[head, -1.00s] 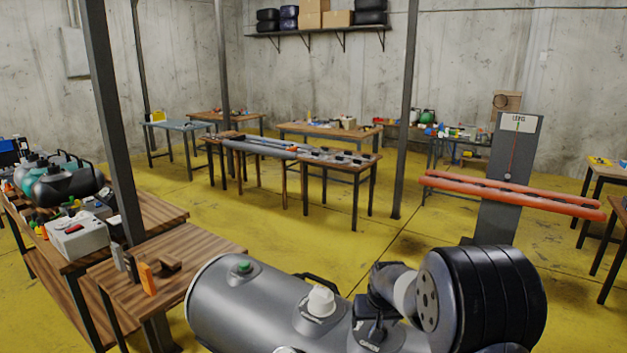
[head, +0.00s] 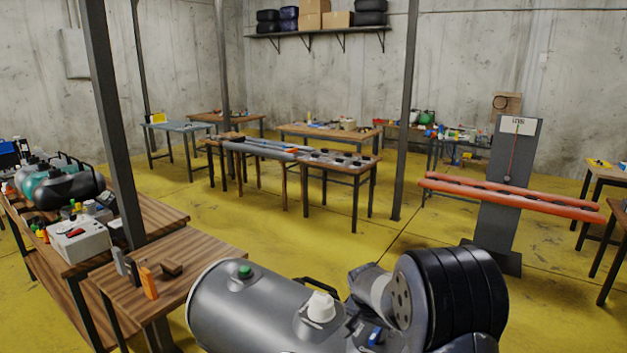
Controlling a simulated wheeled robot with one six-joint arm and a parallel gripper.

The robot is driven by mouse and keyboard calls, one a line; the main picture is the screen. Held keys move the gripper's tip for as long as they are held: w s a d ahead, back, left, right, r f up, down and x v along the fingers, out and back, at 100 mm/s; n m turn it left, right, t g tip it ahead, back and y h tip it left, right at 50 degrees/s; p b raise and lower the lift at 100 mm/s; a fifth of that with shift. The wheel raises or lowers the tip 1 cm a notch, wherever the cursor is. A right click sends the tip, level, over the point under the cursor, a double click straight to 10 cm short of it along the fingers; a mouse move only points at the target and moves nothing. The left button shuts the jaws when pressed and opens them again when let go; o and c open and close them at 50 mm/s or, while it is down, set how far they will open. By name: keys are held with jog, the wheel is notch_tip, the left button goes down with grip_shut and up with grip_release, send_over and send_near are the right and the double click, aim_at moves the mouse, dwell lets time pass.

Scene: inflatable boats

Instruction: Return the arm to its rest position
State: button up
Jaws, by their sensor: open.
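My gripper is not visible in the head view. Dark, rounded links of my arm fill the lower right of the picture, close to the camera. They stand in front of the yellow floor (head: 330,235). The jaws and anything between them are hidden or out of frame.
A small wooden table (head: 205,256) at left front bears an orange block (head: 149,283) and small dark pieces. A workbench (head: 160,212) and a dark post (head: 113,120) stand beside it. A grey stand (head: 494,230) with orange bars (head: 540,200) is at right. Mid-floor is open.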

jog(key=shift+w+m, duration=0.1)
jog(key=shift+m, duration=0.4)
jog(key=shift+v, duration=0.75)
